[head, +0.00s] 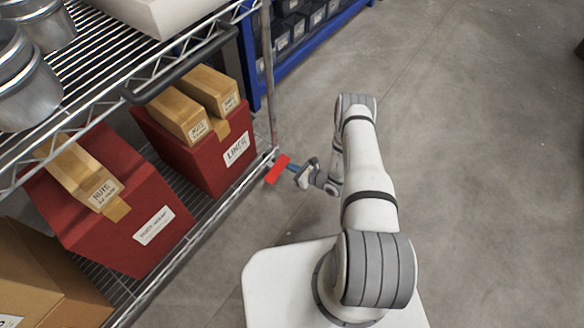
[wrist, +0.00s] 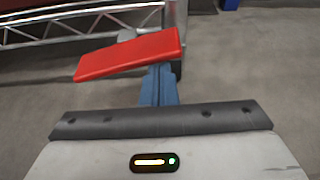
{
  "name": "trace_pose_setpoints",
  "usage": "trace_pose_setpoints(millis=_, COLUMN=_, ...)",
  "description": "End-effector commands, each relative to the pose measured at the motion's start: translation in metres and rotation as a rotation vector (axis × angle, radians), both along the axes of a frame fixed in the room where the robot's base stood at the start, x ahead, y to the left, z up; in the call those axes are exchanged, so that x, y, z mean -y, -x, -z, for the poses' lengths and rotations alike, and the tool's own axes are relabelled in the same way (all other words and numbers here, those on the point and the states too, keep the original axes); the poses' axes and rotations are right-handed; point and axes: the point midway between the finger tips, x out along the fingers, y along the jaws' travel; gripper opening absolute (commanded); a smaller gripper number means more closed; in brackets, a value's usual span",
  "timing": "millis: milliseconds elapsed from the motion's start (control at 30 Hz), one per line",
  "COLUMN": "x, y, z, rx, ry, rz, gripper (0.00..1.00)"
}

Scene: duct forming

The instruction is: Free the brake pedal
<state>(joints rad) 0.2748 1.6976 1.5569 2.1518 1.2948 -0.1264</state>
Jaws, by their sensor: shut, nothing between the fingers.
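The red brake pedal (head: 278,169) is a flat plate at the bottom corner of the wire shelf rack, by its upright post. In the wrist view the pedal (wrist: 128,56) lies slanted across the picture, its right end higher. My gripper (head: 293,168) is at the pedal's right side in the head view. Its blue fingers (wrist: 160,84) are together with nothing between them. In the wrist view their tips reach the pedal's near edge, and the very ends seem hidden behind or under it. I cannot tell whether they touch.
The wire shelf rack (head: 215,219) carries red bins (head: 190,150) with cardboard boxes on them, and metal pots (head: 27,85) above. A blue rack (head: 318,45) with small dark bins stands at the back. The grey floor (head: 480,150) to the right is clear.

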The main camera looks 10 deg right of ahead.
Motion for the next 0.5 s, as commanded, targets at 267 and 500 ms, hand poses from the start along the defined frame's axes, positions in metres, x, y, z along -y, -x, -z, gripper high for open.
trace_pose_setpoints(millis=267, x=0.001, y=0.000, z=0.000, rx=0.000, ry=0.000, rz=0.001, gripper=0.00)
trace_pose_setpoints(millis=500, x=0.002, y=-0.001, z=0.014, rx=0.000, ry=0.000, rz=0.001, gripper=0.00)
